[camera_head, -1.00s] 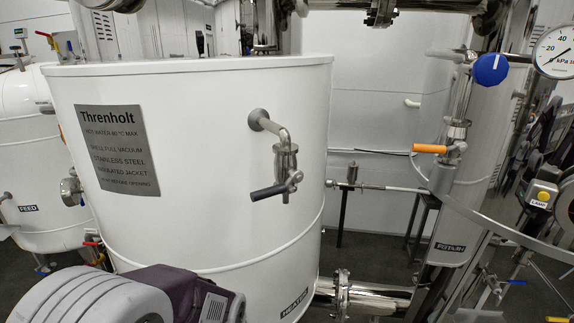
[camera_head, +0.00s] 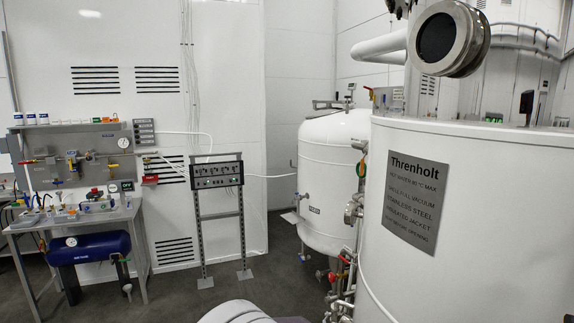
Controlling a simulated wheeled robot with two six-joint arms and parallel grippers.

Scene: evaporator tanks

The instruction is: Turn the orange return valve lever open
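The orange return valve lever is out of view now. The large white Threnholt tank (camera_head: 470,230) fills the right side, with its grey nameplate (camera_head: 415,203) facing me. The front of this tank with its tap is outside the picture. Neither of my grippers shows.
A white feed tank (camera_head: 330,180) stands behind, with red-handled valves and pipes (camera_head: 340,285) low between the tanks. A panel on a stand (camera_head: 216,174) is near the wall. A workbench (camera_head: 75,222) with a blue tank (camera_head: 90,248) is left. Bare floor lies between.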

